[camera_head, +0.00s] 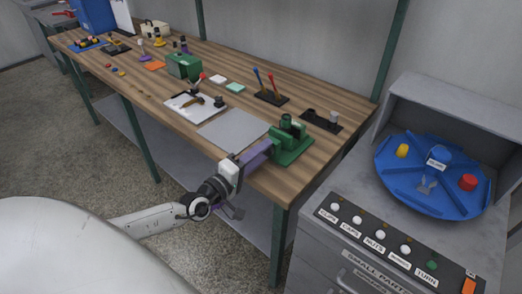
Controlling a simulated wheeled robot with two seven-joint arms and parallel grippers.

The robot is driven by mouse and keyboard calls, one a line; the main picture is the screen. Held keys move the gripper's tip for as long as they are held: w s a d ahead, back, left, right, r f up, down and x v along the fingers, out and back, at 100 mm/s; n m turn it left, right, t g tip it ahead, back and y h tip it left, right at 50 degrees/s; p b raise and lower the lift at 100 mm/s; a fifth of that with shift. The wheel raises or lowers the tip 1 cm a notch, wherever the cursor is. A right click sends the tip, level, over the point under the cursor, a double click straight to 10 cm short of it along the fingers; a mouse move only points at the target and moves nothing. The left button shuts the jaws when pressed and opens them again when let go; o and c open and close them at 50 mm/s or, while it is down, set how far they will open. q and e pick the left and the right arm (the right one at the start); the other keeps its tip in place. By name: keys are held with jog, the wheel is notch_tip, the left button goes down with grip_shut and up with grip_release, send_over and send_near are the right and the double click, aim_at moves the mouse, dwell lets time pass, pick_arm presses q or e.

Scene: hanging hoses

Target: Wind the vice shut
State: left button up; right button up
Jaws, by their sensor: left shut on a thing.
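The green vice (291,142) stands upright at the front right corner of the workbench. My left gripper (268,147) reaches in from the lower left, with its purple fingers against the vice's near left side. It is shut on the vice's handle, which the fingers hide almost wholly. The gap between the vice's jaws is too small to judge from here. My right gripper is not in view.
A grey plate (233,130) and a white board (192,103) with small parts lie left of the vice. A black tool holder (271,97) stands behind. At right, a blue divided tray (405,187) sits on a grey cabinet with labelled buttons.

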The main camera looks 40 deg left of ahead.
pick_arm(q)
jog(key=m, duration=1.2)
jog(key=shift+m, duration=0.4)
dwell(0.3)
jog(key=o, duration=1)
jog(key=shift+o, duration=0.2)
jog(key=s, duration=1)
jog(key=shift+s+a+b, duration=0.15)
jog(key=shift+a+b, duration=0.3)
